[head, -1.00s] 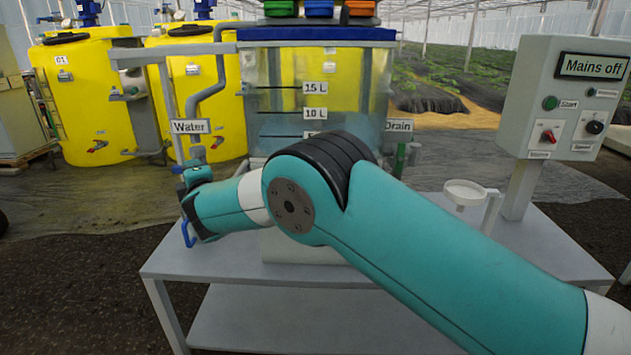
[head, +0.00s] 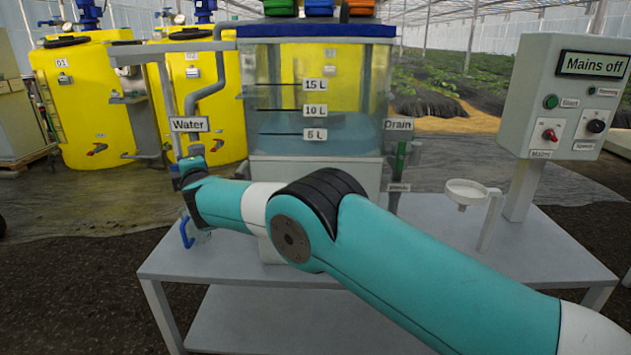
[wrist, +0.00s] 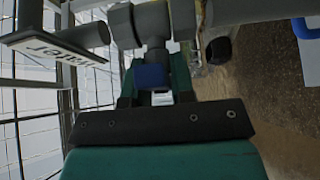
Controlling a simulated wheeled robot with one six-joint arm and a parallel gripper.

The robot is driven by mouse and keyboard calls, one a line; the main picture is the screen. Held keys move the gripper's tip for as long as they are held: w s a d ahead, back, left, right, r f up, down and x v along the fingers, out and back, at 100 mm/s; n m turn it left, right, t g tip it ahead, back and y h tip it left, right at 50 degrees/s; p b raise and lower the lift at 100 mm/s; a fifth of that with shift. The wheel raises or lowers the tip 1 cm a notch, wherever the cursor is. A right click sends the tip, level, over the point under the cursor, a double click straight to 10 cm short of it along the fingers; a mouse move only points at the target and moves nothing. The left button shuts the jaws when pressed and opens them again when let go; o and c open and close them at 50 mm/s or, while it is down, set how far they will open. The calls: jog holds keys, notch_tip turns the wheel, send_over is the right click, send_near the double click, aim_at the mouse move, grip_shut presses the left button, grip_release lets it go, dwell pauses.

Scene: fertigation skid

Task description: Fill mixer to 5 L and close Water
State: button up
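The mixer (head: 345,72) is a clear tank with marks at 5 L, 10 L and 15 L. Pale blue water (head: 350,143) lies in its lower part, its surface close to the 5 L mark (head: 314,134); the exact level is hard to read. The Water sign (head: 189,125) is on the pipe at left and also shows in the wrist view (wrist: 58,47). My gripper (head: 190,163) is at the Water valve below the sign. In the wrist view my gripper (wrist: 153,82) has its fingers on both sides of the blue valve handle (wrist: 152,76), seemingly touching it.
The Drain sign (head: 398,125) and a green handle (head: 400,156) are right of the tank. A white funnel holder (head: 470,190) and a control box (head: 570,95) reading "Mains off" stand at right. A blue hook (head: 186,232) hangs below my gripper. The bench front (head: 215,262) is bare.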

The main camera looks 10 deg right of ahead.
dwell(0.4)
jog(key=shift+r+n+g+p, duration=0.3)
jog(key=shift+r+n+p, duration=0.1)
jog(key=shift+p, duration=0.65)
jog(key=shift+r+n+g+p, duration=0.15)
jog(key=shift+n+g+p, duration=0.25)
jog(key=shift+p, duration=0.6)
jog(key=shift+n+g+h+p, duration=0.3)
jog(key=shift+n+h+p, duration=0.2)
jog(key=shift+n+p, duration=0.3)
jog(key=shift+f+n+g+h, duration=0.55)
jog(key=shift+n+g+h, duration=0.15)
jog(key=shift+n, duration=0.3)
jog(key=shift+f, duration=0.1)
dwell(1.4)
